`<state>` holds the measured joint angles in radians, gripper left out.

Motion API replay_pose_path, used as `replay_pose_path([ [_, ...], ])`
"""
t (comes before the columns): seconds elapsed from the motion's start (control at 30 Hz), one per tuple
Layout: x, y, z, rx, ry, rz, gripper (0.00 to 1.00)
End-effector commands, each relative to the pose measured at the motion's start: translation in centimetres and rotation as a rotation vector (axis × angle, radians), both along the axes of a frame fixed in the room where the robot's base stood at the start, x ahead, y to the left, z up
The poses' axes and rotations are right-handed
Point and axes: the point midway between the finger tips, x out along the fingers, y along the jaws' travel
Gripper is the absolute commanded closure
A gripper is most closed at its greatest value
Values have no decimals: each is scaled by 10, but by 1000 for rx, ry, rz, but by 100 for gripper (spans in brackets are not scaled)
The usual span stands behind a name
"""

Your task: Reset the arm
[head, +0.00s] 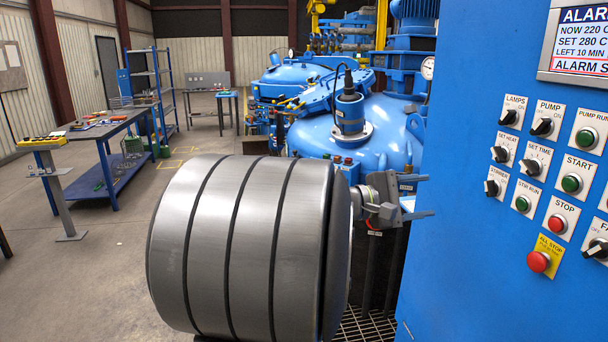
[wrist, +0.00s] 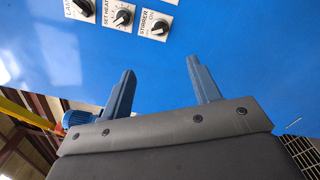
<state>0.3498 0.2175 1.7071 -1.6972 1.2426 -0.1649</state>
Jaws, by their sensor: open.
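My gripper (head: 430,196) is at centre right in the head view, just beyond the large grey segment of my arm. Its two fingers are apart and point right, towards the blue control cabinet (head: 470,255). Nothing is between them. In the wrist view my gripper (wrist: 160,66) shows two separated blue-grey fingers pointing at the blue cabinet face (wrist: 235,50). The SET HEAT knob (wrist: 121,16) and the STIRRER knob (wrist: 159,26) are above the fingertips there, apart from them. The exact gap to the cabinet cannot be told.
The blue furnace vessel (head: 390,125) with its lid and fittings stands behind my gripper. A floor grating (head: 365,328) lies below. The cabinet carries knobs, buttons and an alarm screen (head: 580,40). A workbench (head: 100,130) and a yellow-topped stand (head: 42,141) are left, with open floor between.

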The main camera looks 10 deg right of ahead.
Motion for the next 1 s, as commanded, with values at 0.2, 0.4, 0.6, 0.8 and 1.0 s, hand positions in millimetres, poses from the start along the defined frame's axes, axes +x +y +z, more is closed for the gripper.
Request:
replay_pose_path([
  [0.2, -1, -40, 0, 0, 0, -6, 44],
  [0.4, -1, -80, -1, 1, 0, -5, 44],
  [0.6, -1, -119, 0, 1, -1, -4, 44],
  [0.8, -1, -146, 0, -1, -1, -3, 44],
  [1.0, -1, -157, 0, 0, -1, -1, 44],
])
